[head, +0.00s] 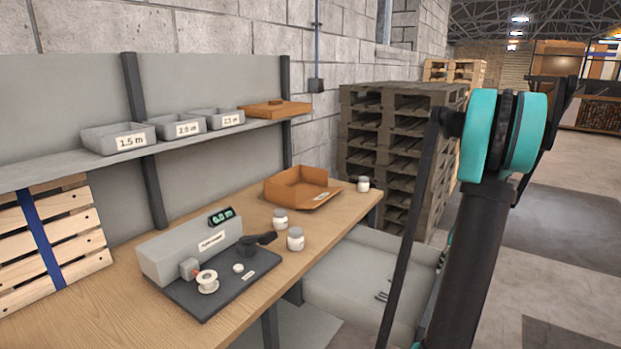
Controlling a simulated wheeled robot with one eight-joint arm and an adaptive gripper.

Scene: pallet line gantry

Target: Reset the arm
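My arm (478,240) rises on the right side of the head view, dark with a teal joint (503,135) at its top. It is bent at that joint, and a thin dark link slants down to the left of the thicker one. The arm stands to the right of the workbench (105,318), clear of the things on it. My gripper cannot be made out in this view, so its fingers and anything in them are hidden.
The bench holds a grey machine (190,250) on a dark base, white jars (295,239) and an open orange-brown tray (300,186). Grey bins (118,138) line the shelf above. Stacked pallets (395,150) stand behind the arm. Floor at right (570,225) is open.

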